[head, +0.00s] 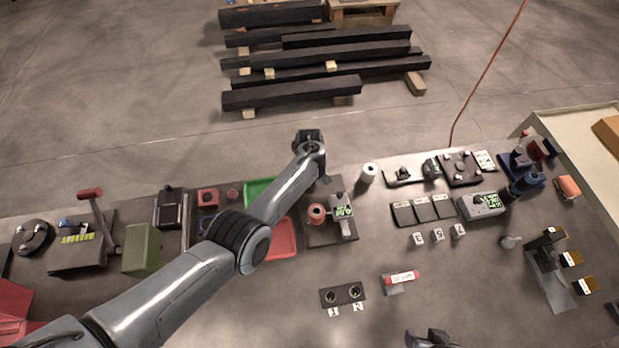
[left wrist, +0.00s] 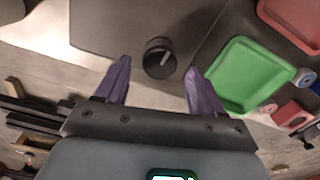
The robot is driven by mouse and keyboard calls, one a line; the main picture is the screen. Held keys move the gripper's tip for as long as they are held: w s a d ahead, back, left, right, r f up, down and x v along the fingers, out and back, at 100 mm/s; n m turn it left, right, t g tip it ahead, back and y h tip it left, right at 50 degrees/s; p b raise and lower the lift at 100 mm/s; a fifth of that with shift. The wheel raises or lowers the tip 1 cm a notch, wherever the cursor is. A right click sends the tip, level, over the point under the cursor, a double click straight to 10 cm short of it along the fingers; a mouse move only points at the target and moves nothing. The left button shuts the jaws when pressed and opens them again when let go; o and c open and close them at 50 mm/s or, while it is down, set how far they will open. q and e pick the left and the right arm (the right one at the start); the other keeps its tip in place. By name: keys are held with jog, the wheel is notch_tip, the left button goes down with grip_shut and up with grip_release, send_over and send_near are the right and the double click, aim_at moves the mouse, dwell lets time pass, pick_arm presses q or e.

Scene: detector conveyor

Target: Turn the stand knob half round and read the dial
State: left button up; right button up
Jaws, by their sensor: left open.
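The stand knob (left wrist: 160,57) is round and black with a white pointer line. It sits on a dark grey plate (left wrist: 110,25) in the left wrist view. My left gripper (left wrist: 158,78) is open, its purple fingers on either side of the knob and apart from it. In the head view my left gripper (head: 309,140) is at the far edge of the bench, beyond the stand (head: 330,234). The stand carries a device with a green display (head: 342,212), too small to read. My right gripper (head: 430,338) shows only partly at the bottom edge.
A green tray (head: 260,190) and a red tray (head: 281,240) lie beside the stand, partly behind my left arm. A two-hole block (head: 343,294) lies nearer. Bare bench separates these.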

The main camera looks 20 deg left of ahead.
pick_arm(q)
notch_tip(320, 180, up, 9)
jog(key=p, duration=0.2)
jog(key=shift+r, duration=0.2)
dwell(0.4)
jog(key=s+a+f+m+t+p, duration=0.1)
jog(key=s+a+f+m+p, duration=0.1)
jog(key=s, duration=0.6)
jog(key=s+a+f+m+t+p, duration=0.1)
jog(key=s+a+m, duration=0.15)
jog(key=s, duration=0.55)
jog(key=s+r+m+p, duration=0.1)
jog(key=s+r+m, duration=0.2)
jog(key=s+r, duration=0.3)
jog(key=s+d+r+m+t+p, duration=0.1)
jog(key=s+r+m, duration=0.2)
jog(key=s, duration=1)
notch_tip(320, 180, up, 3)
jog(key=shift+s+r+t, duration=0.1)
jog(key=shift+s+t, duration=0.2)
jog(key=shift+s, duration=0.05)
